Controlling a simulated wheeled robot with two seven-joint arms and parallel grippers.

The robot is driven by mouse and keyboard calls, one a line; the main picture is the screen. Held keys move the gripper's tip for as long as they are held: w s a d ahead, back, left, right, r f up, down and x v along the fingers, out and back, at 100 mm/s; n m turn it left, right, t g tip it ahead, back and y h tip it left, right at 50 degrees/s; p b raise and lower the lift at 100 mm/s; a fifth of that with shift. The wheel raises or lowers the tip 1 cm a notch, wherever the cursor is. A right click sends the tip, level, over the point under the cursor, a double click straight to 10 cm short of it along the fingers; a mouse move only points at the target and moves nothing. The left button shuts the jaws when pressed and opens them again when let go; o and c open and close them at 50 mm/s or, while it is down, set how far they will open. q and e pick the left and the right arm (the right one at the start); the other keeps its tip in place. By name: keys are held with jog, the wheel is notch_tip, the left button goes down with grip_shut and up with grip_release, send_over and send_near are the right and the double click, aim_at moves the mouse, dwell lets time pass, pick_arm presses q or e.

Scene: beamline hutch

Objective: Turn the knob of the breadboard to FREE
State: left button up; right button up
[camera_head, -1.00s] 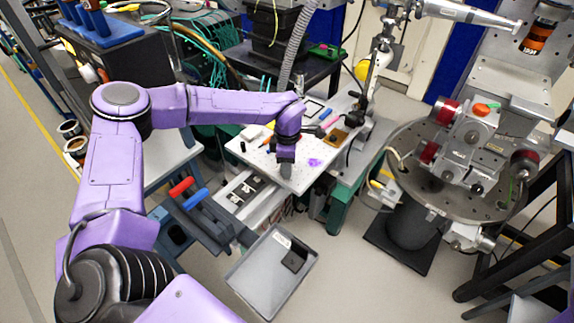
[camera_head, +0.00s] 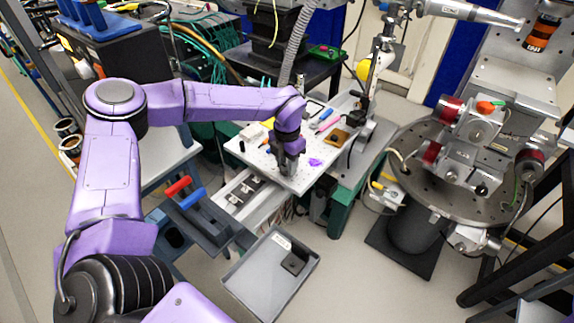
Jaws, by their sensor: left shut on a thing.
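The breadboard (camera_head: 313,176) is a white perforated plate on the bench in the middle of the head view, with small items on it. My left arm comes in from the left and reaches over it. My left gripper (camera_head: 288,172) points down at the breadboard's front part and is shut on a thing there. The knob is hidden by the fingers, and its marks, including FREE, cannot be read from here. My right gripper is out of view.
A grey tray (camera_head: 248,283) with a dark block is at the lower middle. A round metal stage (camera_head: 403,174) stands at the right. Pens and a brown block (camera_head: 338,136) lie near the breadboard's back right.

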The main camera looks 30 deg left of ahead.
pick_arm(q)
jog(key=shift+n, duration=0.6)
jog(key=shift+r, duration=0.1)
jog(key=o, duration=1)
jog(key=shift+o, duration=0.2)
notch_tip(320, 180, up, 10)
jog(key=b, duration=0.1)
jog(key=shift+r+b, duration=0.25)
jog(key=shift+b, duration=0.1)
